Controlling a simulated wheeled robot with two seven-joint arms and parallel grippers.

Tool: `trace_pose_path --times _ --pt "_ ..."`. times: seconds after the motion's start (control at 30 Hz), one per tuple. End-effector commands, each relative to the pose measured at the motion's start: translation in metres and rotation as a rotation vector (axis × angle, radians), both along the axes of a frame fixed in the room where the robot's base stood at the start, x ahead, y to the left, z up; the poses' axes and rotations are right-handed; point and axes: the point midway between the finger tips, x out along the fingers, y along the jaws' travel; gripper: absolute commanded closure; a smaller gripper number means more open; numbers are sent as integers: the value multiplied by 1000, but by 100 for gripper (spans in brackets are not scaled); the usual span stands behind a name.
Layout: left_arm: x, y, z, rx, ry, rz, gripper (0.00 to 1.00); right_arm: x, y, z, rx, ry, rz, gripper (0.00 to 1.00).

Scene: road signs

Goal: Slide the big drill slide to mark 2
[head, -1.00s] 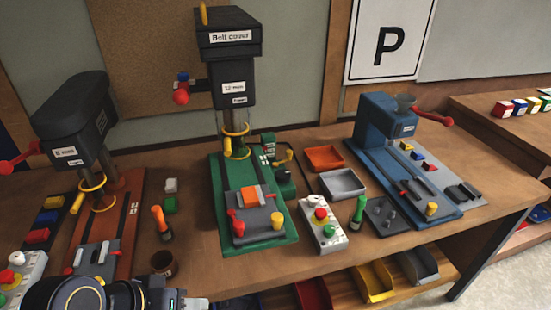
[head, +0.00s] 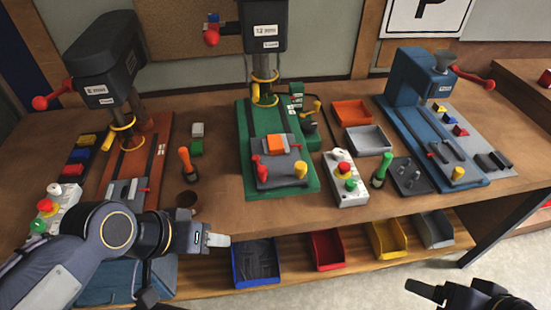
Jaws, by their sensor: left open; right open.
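The big drill (head: 263,30) stands in the middle on a green base (head: 245,160), its top cut off. A grey slide (head: 280,172) lies on the base, with an orange block (head: 277,145), red handles and a yellow knob. A small white label strip lies on the base right of the column; its marks are too small to read. My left gripper (head: 217,240) is open and empty at the table's front edge, left of and nearer than the slide. My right gripper (head: 458,288) is open and empty at the lower right, away from the table.
A smaller drill (head: 105,60) on a brown base stands left, a blue machine (head: 415,80) right. Open bins (head: 327,250) sit on the shelf below.

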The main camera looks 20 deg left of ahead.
Motion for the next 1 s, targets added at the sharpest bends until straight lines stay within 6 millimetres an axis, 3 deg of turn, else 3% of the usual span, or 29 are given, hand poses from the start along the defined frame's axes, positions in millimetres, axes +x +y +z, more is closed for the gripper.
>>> trace_pose_path --times 0.37,0.53,0.63,0.7,0.77,0.87,1.0 --pt "0 0 0 0 0 0 56 0 0 0 0 0 0 24" --pt "8 -1 6 59 -8 -132 79 0 0 -4 0 0 0 24" --pt "27 -6 17 187 -34 -411 92 0 0 -10 0 0 0 24" --pt "48 -13 28 311 -62 -689 100 0 0 -15 0 0 0 24" --pt "67 -25 37 427 -92 -950 100 0 0 -20 0 0 0 24" --pt "100 -52 51 617 -139 -1387 100 0 0 -27 0 0 0 24" --pt "135 -104 65 846 -181 -1939 100 0 0 -36 0 0 0 24"
